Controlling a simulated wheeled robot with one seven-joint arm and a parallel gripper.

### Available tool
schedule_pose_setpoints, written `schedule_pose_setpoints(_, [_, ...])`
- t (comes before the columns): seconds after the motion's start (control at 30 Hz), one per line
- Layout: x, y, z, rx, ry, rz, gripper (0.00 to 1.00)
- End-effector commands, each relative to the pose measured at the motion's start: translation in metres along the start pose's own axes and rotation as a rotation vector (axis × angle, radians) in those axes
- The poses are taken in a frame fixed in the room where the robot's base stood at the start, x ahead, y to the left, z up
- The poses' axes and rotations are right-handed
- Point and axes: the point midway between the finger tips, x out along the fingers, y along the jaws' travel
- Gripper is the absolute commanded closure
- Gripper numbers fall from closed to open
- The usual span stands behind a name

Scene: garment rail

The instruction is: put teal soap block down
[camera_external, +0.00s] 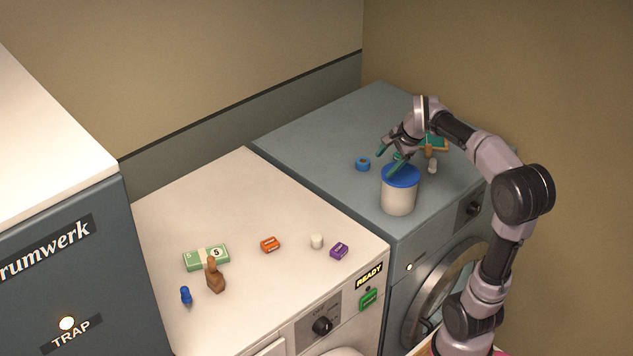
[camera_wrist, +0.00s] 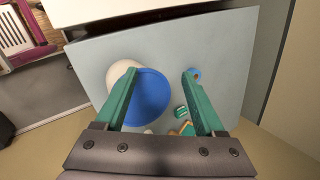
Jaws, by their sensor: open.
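The teal soap block (camera_wrist: 181,112) shows in the wrist view as a small teal block with a pale label. It lies on the blue-grey machine top, beside a blue lid and apart from my fingers. In the external view I cannot clearly tell it from my teal fingers. My gripper (camera_external: 384,164) is open above the machine top, near the blue-lidded canister (camera_external: 398,195). In the wrist view my gripper (camera_wrist: 160,72) has nothing between its fingertips, with the blue lid (camera_wrist: 152,97) seen below, between the fingers.
A blue ring (camera_external: 362,164) lies left of the canister. A teal and orange item (camera_external: 437,143) and a small white piece (camera_external: 433,166) are behind it to the right. The white machine top (camera_external: 240,205) holds several small items. The blue-grey top's back left is clear.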

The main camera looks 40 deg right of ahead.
Motion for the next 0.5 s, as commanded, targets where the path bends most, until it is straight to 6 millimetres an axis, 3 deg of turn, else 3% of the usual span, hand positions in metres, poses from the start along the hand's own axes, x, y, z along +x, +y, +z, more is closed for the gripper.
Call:
schedule_pose_setpoints(0.03, [-0.01,0.029,0.025,-0.189,-0.018,-0.018,0.29])
schedule_pose_setpoints(0.1, [-0.017,0.067,0.05,-0.456,-0.036,-0.045,0.29])
schedule_pose_setpoints(0.3, [-0.024,0.161,0.087,-1.089,-0.069,-0.132,0.29])
schedule_pose_setpoints(0.4, [-0.022,0.191,0.093,-1.285,-0.074,-0.164,0.29])
schedule_pose_setpoints(0.5, [-0.021,0.206,0.095,-1.392,-0.075,-0.183,0.29])
